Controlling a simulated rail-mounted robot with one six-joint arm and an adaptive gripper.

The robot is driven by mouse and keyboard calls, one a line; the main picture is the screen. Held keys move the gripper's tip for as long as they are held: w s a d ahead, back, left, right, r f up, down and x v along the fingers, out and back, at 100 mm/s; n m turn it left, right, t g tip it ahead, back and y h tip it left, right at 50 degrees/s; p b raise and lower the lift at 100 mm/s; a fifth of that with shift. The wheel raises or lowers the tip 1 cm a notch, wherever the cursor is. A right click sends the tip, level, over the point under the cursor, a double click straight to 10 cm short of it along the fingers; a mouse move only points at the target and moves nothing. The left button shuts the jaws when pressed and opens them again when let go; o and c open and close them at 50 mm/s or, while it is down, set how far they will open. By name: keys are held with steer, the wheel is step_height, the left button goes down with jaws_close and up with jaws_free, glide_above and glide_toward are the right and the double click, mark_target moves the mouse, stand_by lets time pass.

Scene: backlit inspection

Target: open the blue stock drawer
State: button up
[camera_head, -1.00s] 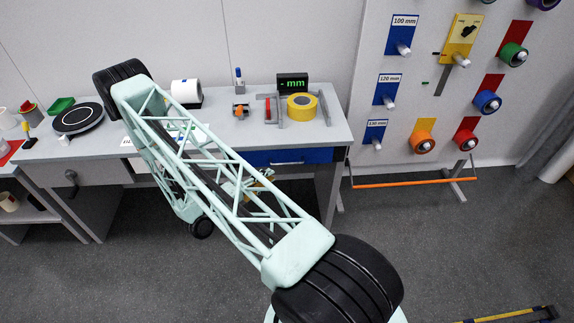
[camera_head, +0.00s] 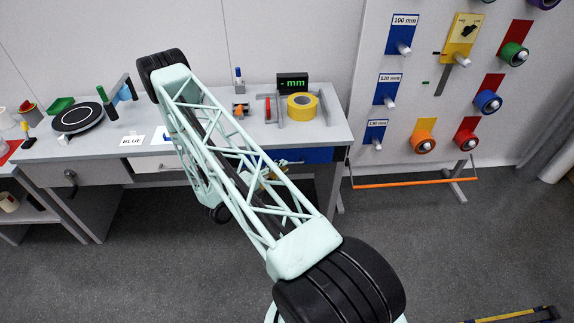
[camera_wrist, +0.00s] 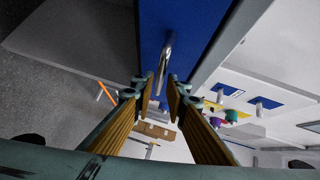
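The blue stock drawer (camera_head: 318,155) is under the right part of the bench in the head view, flush with the bench front and partly hidden by my arm. In the wrist view its blue front (camera_wrist: 205,25) fills the top, with a shiny metal bar handle (camera_wrist: 166,55) on it. My gripper (camera_wrist: 159,88) is open, its two yellow-padded fingers pointing at the drawer front. The near end of the handle shows in line with the gap between the fingertips; I cannot tell whether they touch it.
A white drawer (camera_head: 155,165) is left of the blue one, below a "BLUE" card (camera_head: 132,141). An orange bar (camera_head: 415,183) runs low at right.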

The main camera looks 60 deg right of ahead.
steer(key=shift+x, duration=1.85)
jaws_close()
